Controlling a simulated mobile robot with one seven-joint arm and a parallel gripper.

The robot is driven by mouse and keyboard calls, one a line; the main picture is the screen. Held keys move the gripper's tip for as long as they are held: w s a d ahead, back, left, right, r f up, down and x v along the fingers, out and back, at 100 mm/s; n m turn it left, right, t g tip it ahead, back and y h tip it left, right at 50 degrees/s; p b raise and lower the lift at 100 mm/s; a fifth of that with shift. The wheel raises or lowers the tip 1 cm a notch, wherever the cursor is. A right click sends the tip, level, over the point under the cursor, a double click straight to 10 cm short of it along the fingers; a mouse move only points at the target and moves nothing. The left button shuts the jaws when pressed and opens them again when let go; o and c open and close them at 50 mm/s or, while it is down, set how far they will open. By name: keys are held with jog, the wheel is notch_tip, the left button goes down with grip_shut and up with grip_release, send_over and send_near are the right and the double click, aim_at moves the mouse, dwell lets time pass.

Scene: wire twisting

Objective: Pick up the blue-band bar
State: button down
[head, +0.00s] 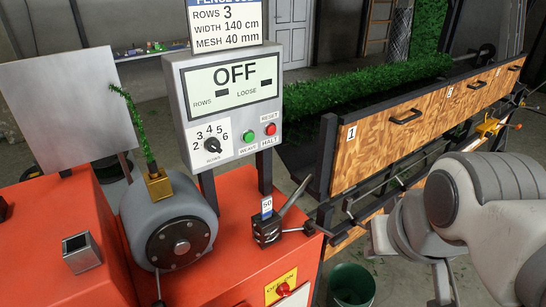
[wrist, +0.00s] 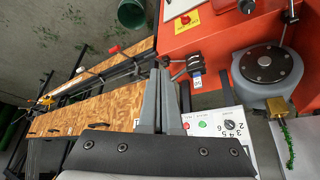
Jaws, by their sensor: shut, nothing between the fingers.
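A small upright tag or bar end marked 50 with a blue band (head: 267,204) stands at a black block on the red machine top in the head view. It shows as a blue and white patch (wrist: 197,78) in the wrist view, just right of my fingertips. I cannot tell how much of a bar lies behind it. My gripper (wrist: 160,72) is shut and empty, apart from it. In the head view my arm is at the right and the fingertips are not clear.
The black block (head: 268,233) has a grey lever angled up right. The control box (head: 228,95) reading OFF rises behind it. A grey motor drum (head: 168,228) stands left. Wooden panels (head: 385,140) and rails run right. A green bucket (head: 352,284) stands on the floor.

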jog(key=c, duration=1.2)
grip_release()
jog(key=shift+w+d+f, duration=0.1)
jog(key=shift+w, duration=0.05)
jog(key=shift+c, duration=0.2)
jog(key=o, duration=0.9)
jog(key=w+d+f+t, duration=0.1)
jog(key=w, duration=0.2)
jog(key=w+d+f+t+h+b, duration=0.1)
jog(key=w, duration=0.2)
jog(key=w+d+h+b, duration=0.1)
jog(key=w+d, duration=0.1)
jog(key=w, duration=0.1)
jog(key=shift+w+f+n+t, duration=0.3)
jog(key=shift+w+f+t, duration=0.05)
jog(key=shift+f+t, duration=0.05)
jog(key=n+t+y+b, duration=0.2)
jog(key=n+y+b, duration=0.4)
jog(key=y, duration=0.4)
send_near(267, 203)
jog(key=shift+n, duration=0.3)
jog(key=b+x, duration=0.2)
jog(key=x, duration=0.8)
jog(key=shift+w+a+f, duration=0.1)
jog(key=shift+w+f, duration=0.1)
